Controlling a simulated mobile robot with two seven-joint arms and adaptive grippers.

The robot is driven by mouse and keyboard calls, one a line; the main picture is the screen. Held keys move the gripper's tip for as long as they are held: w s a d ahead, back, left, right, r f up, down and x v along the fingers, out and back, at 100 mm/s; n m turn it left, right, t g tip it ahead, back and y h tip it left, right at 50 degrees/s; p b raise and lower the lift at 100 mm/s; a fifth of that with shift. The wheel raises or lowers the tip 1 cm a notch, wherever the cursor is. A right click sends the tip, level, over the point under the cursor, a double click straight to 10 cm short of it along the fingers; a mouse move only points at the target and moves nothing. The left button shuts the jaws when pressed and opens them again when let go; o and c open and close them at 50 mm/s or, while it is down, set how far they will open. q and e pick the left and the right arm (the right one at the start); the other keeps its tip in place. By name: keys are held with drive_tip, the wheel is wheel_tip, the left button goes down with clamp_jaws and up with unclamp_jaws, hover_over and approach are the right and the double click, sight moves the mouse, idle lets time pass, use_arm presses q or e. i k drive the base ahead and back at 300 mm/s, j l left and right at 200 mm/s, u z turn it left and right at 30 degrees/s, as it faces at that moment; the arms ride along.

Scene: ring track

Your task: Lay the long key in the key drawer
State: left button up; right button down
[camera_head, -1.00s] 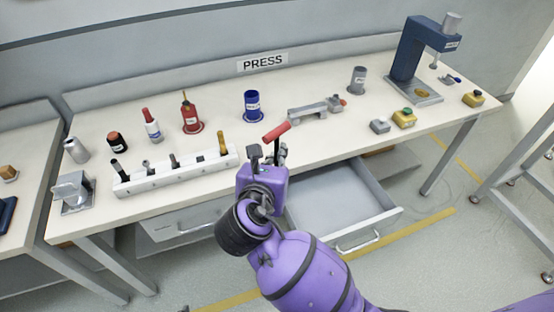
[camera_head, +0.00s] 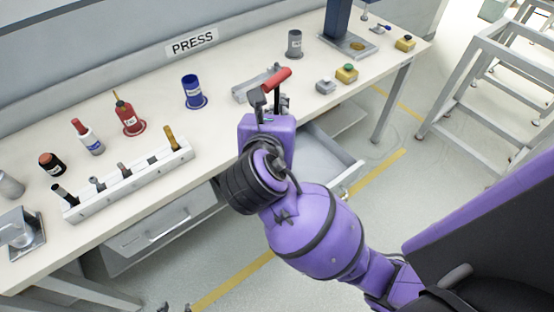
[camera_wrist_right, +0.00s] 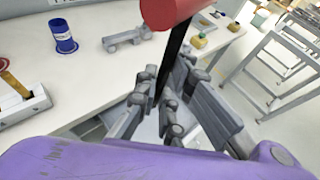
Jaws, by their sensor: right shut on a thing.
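The long key has a red cross handle (camera_head: 276,80) and a dark shaft. My right gripper (camera_head: 268,112) is shut on its shaft, with the handle up. In the right wrist view the red handle (camera_wrist_right: 170,12) and black shaft (camera_wrist_right: 172,62) stand between the fingers (camera_wrist_right: 160,105). The open drawer (camera_head: 333,158) under the bench's front edge is partly hidden behind my right gripper and arm; its visible floor looks empty. Small dark tips at the bottom edge seem to be my left gripper (camera_head: 174,308); its jaws are unclear.
A white rack (camera_head: 130,185) with several upright tools stands at the bench's front left. A blue can (camera_head: 192,92), a red bottle (camera_head: 128,115) and a grey clamp-like fixture (camera_head: 252,88) stand behind. A second drawer (camera_head: 165,235) on the left looks shut.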

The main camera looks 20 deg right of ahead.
sight(298, 164)
drive_tip(key=i+j+z, duration=0.15)
drive_tip(key=z, duration=0.15)
drive_tip(key=i+j+z, duration=0.25)
drive_tip(key=j, duration=0.2)
drive_tip(key=k+z, duration=0.1)
drive_tip(key=z, duration=0.6)
